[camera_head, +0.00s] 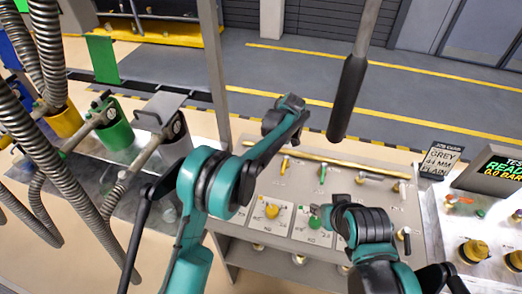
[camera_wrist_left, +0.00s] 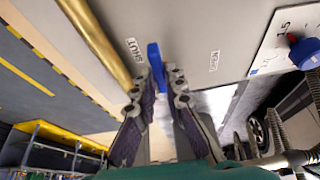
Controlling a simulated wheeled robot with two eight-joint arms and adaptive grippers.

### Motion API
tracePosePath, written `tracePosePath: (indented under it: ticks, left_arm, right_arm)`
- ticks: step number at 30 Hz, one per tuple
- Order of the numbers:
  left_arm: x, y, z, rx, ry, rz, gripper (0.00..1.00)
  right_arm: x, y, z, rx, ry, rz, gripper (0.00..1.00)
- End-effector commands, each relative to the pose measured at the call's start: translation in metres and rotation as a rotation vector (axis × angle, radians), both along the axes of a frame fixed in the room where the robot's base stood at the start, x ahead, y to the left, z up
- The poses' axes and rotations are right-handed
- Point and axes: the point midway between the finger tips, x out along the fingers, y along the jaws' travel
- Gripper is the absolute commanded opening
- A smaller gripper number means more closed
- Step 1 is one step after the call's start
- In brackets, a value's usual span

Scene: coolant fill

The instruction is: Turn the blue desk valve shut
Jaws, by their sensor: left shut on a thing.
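In the left wrist view the blue desk valve's lever (camera_wrist_left: 154,56) stands out from the grey desk panel, between a label reading SHUT (camera_wrist_left: 133,48) and a second label (camera_wrist_left: 214,61). My left gripper (camera_wrist_left: 163,76) is shut on the lever, one finger on each side. In the head view my left arm hides the blue valve and its own fingers. The yellow lever (camera_head: 284,164) and green lever (camera_head: 322,173) show on the desk. My right gripper (camera_head: 319,211) is above the green knob (camera_head: 315,223); its finger opening is too small to judge.
A brass rail (camera_head: 325,162) runs along the desk's back edge. A yellow knob (camera_head: 272,211) is on the desk front. A dark-handled pole (camera_head: 346,98) hangs above. Hoses and coloured containers (camera_head: 116,132) stand left; a display (camera_head: 495,170) stands right. A blue knob (camera_wrist_left: 306,53) is nearby.

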Motion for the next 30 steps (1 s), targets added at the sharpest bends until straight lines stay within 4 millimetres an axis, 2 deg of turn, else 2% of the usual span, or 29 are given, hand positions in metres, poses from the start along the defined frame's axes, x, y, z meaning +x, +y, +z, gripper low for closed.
tracePosePath:
  ticks: [17,18,20,30]
  left_arm:
    - [0.002,-0.0008,-0.0001,-0.003,-0.002,0.035,0.0]
    - [0.002,-0.0008,-0.0001,-0.003,-0.002,0.035,0.16]
    - [0.002,-0.0008,-0.0001,-0.002,-0.002,0.034,0.32]
    - [0.0015,-0.0014,0.0018,-0.001,0.0,0.033,0.32]
  right_arm:
    - [0.0,0.0,0.0006,0.0,0.0,0.0,0.4]
    - [0.0,0.0,0.0006,0.0,0.0,0.0,0.4]
    - [0.0,0.0,0.0006,0.0,0.0,0.0,0.4]
    - [0.0,0.0001,0.0006,0.0,0.0,0.0,0.4]
